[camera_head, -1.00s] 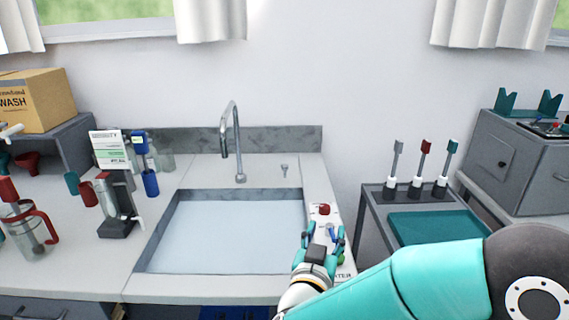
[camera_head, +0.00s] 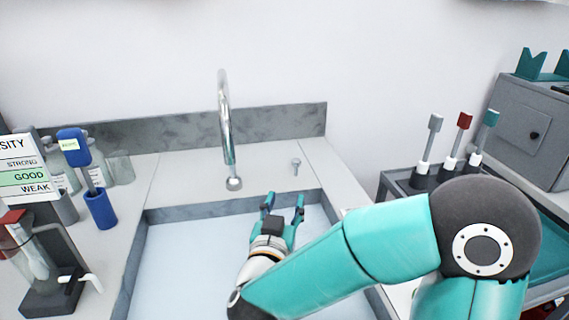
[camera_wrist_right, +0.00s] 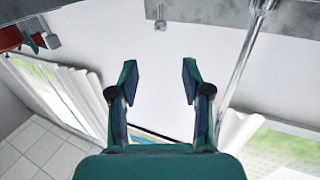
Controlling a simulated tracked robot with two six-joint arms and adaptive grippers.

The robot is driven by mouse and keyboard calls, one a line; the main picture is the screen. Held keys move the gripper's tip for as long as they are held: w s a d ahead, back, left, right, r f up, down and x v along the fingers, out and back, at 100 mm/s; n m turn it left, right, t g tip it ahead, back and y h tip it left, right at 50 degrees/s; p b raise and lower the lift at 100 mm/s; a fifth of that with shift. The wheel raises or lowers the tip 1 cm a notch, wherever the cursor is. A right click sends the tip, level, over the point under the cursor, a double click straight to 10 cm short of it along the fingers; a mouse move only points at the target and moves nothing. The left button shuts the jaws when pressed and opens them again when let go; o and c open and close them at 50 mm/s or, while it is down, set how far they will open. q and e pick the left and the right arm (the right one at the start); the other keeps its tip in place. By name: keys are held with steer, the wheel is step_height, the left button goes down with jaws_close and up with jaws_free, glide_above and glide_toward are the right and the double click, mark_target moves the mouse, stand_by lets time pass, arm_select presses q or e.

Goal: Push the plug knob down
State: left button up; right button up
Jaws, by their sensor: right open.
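The plug knob (camera_head: 296,165) is a small grey metal knob standing upright on the counter strip behind the sink, right of the tap (camera_head: 228,130). In the right wrist view what looks like the knob (camera_wrist_right: 160,18) shows at the top centre. My right gripper (camera_head: 283,203) is open and empty over the back part of the sink, a little in front of the knob and apart from it. Its two fingers (camera_wrist_right: 160,78) stand spread in the wrist view. My left gripper is not in view.
The sink (camera_head: 170,265) lies under my right arm. A grey backsplash (camera_head: 190,127) runs behind the tap. Bottles and a blue-topped tester (camera_head: 100,207) stand at the left. A cart with several upright handled tools (camera_head: 430,150) stands at the right.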

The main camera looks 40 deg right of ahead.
mark_target(296, 164)
steer(key=x, duration=1.6)
steer(key=shift+d+r, duration=0.1)
jaws_close()
